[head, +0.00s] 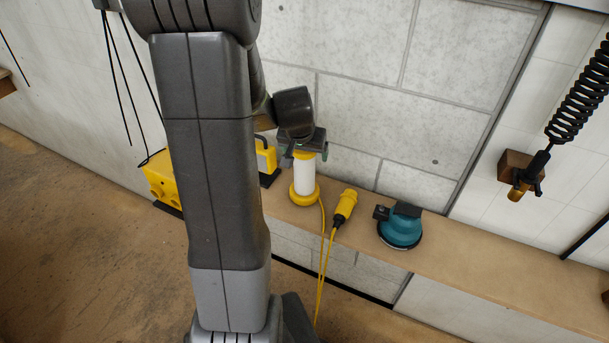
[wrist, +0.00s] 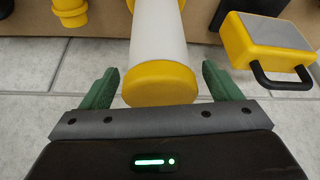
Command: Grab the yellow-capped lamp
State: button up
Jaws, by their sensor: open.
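The yellow-capped lamp has a white cylinder body and yellow ends. In the head view the lamp (head: 305,178) stands upright on the wooden ledge, its top partly hidden by my gripper (head: 304,148). In the wrist view the lamp (wrist: 158,45) lies between the two green fingers of my gripper (wrist: 160,88), with its yellow cap close to the palm. The fingers are open, one on each side of the cap, with a visible gap on both sides.
A yellow box with a black handle (wrist: 268,42) is beside the lamp. A yellow connector (head: 345,205) with a yellow cable and a teal sander (head: 402,228) are to the lamp's right on the ledge (head: 480,265). A tiled wall (head: 370,100) stands behind.

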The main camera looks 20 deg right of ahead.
jog(key=shift+f, duration=0.2)
jog(key=shift+d+r, duration=0.1)
grip_shut()
